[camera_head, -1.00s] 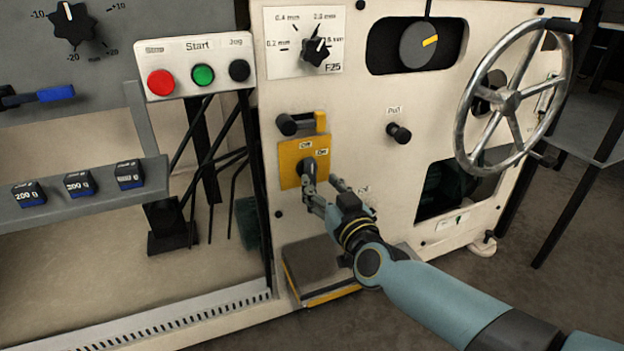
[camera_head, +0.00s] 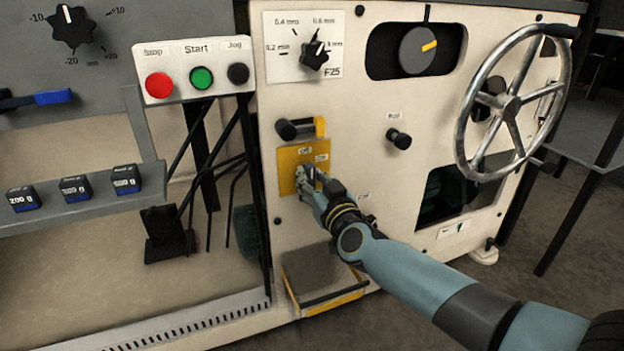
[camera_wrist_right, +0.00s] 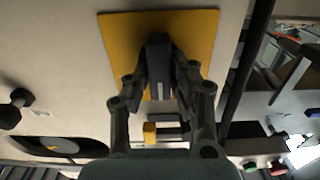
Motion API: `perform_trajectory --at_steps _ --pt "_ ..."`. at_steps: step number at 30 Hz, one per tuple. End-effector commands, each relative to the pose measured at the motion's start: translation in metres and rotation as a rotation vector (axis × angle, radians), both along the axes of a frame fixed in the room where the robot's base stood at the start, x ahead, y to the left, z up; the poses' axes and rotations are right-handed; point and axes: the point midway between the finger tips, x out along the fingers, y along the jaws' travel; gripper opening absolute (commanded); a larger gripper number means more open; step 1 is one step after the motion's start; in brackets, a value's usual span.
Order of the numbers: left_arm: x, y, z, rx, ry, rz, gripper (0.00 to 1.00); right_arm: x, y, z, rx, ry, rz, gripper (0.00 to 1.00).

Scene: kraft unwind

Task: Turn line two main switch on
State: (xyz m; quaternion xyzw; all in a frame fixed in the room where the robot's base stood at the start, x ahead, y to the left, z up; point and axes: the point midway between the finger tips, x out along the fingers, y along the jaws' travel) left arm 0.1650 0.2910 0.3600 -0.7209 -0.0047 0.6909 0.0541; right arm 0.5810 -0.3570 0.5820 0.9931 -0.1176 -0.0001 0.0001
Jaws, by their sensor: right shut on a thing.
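The main switch is a dark knob on a yellow plate (camera_head: 290,158) with Off and On labels, low on the cream machine panel. My right gripper (camera_head: 307,178) is at the plate, shut on the switch knob, and hides most of it in the head view. In the right wrist view the dark knob (camera_wrist_right: 158,60) with a pale line stands between the fingers of the right gripper (camera_wrist_right: 163,80), in front of the yellow plate (camera_wrist_right: 205,30). I cannot read from the knob which label it points to. My left gripper is not in view.
A black handle with a yellow block (camera_head: 301,128) sits just above the plate. A black knob (camera_head: 399,138) and a large handwheel (camera_head: 511,103) are to the right. The Stop, Start and Jog button box (camera_head: 194,72) is up left. A yellow-edged step (camera_head: 322,278) lies below.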

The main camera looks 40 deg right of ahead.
Motion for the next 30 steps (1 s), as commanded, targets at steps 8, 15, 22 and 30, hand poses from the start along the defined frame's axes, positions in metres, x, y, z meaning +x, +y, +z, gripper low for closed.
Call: perform_trajectory --at_steps 8,15,22,30 --pt "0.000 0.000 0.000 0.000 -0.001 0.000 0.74 0.000 0.000 0.000 0.008 -0.002 0.000 0.00" --pt "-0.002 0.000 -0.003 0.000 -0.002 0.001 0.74 0.000 0.000 0.000 0.085 -0.020 0.000 0.00" --pt "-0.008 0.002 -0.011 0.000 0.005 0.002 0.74 -0.001 -0.001 0.000 0.253 -0.060 0.001 0.00" --pt "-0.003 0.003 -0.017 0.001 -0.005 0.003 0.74 -0.001 -0.003 -0.002 0.501 -0.118 0.000 0.00"
